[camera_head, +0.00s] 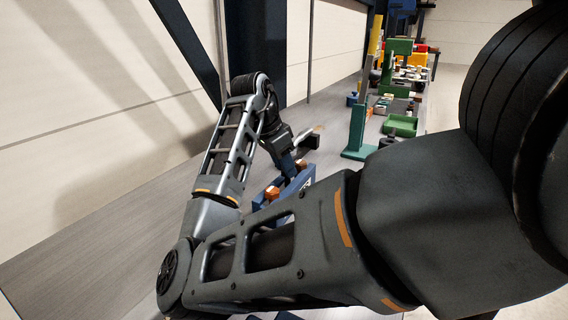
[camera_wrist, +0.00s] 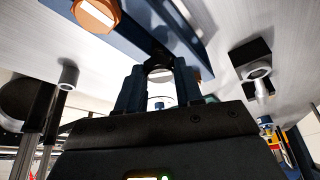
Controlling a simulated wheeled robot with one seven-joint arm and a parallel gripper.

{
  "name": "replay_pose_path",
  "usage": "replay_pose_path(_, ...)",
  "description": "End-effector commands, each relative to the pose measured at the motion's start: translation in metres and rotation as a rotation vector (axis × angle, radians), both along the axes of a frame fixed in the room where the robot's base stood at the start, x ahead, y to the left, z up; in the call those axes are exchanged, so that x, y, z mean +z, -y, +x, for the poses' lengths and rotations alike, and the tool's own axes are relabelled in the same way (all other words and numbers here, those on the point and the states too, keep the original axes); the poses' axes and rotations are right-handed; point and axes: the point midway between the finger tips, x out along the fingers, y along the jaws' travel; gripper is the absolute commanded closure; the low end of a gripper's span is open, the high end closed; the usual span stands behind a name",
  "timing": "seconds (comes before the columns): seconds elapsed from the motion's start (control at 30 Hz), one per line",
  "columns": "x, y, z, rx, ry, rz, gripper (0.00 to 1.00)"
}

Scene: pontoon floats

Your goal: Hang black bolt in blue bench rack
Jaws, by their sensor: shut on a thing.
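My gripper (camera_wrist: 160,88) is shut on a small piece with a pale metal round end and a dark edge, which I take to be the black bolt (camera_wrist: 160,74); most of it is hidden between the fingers. The blue bench rack (camera_wrist: 140,32) is just beyond the fingertips in the wrist view. In the head view the rack (camera_head: 300,186) stands on the bench, partly behind my forearm, and my gripper (camera_head: 290,168) is down at it. I cannot tell whether the bolt touches the rack.
An orange hex-headed piece (camera_wrist: 95,12) is at the rack; it also shows in the head view (camera_head: 272,193). A black block with a metal cylinder (camera_wrist: 250,62) is close on the right. A green stand (camera_head: 357,135) and green tray (camera_head: 400,125) are farther along the bench. Bare bench lies left.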

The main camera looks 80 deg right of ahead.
Motion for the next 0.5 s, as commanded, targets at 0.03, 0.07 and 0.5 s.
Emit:
replay_pose_path(0.03, -0.002, 0.0, 0.0, 0.0, 0.0, 0.0, 1.0)
replay_pose_path(0.07, -0.003, 0.0, 0.0, 0.0, 0.0, 0.0, 1.0)
replay_pose_path(0.5, -0.013, 0.0, 0.0, 0.001, 0.0, 0.0, 1.0)
